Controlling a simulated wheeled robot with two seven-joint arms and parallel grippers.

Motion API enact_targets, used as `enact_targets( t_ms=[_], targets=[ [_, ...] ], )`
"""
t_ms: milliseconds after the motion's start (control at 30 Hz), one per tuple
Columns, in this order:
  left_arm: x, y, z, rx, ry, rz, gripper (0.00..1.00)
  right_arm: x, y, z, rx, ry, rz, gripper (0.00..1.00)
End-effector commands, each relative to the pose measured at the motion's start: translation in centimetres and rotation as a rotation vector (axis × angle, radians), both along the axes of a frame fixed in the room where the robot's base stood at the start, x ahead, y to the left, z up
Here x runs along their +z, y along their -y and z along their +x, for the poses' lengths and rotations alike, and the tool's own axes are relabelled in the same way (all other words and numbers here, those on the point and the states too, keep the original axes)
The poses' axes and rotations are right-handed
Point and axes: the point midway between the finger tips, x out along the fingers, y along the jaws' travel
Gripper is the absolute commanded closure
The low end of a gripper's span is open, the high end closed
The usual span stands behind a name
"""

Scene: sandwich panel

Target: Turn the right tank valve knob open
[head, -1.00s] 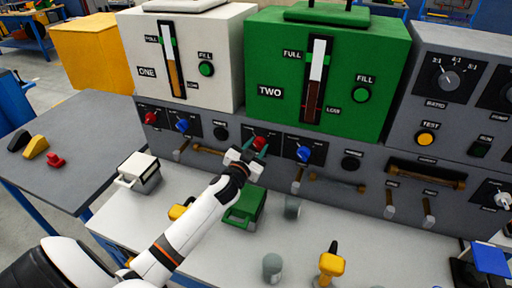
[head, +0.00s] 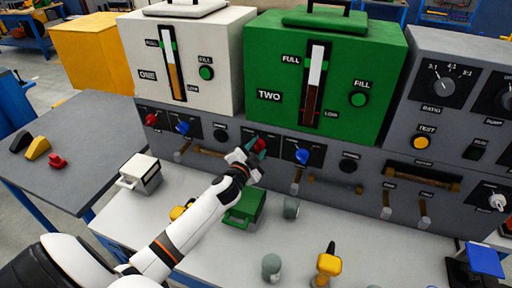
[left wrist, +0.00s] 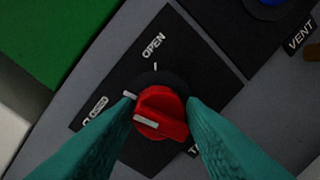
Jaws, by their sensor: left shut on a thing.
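The red valve knob (head: 259,145) sits on a black plate on the grey panel, below the green tank marked TWO (head: 268,60). In the left wrist view the red knob (left wrist: 160,114) has a white mark on its lower left part. The plate around it (left wrist: 180,45) reads OPEN at the top and a partly hidden word at the left. My left gripper (left wrist: 163,103) has its two teal fingers on either side of the knob and is shut on it. The left gripper (head: 250,152) hides part of the plate in the head view. My right gripper is not in view.
A blue knob (head: 302,156) is just right of the red one. Another red knob (head: 151,120) and blue knob (head: 183,127) sit below the white tank (head: 215,85). A green block with a handle (head: 243,210) lies below my left wrist. Levers and brass handles stick out lower on the panel.

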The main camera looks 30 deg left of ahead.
Motion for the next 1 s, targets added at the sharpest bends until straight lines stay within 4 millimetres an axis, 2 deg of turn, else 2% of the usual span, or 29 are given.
enact_targets(
  t_ms=[700,1000],
  targets=[
    [0.4,0.0,0.1,0.003,-0.154,0.661,0.86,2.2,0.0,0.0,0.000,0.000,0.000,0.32],
    [0.4,0.1,0.2,0.004,-0.205,0.878,0.86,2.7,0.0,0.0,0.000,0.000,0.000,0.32]
  ],
)
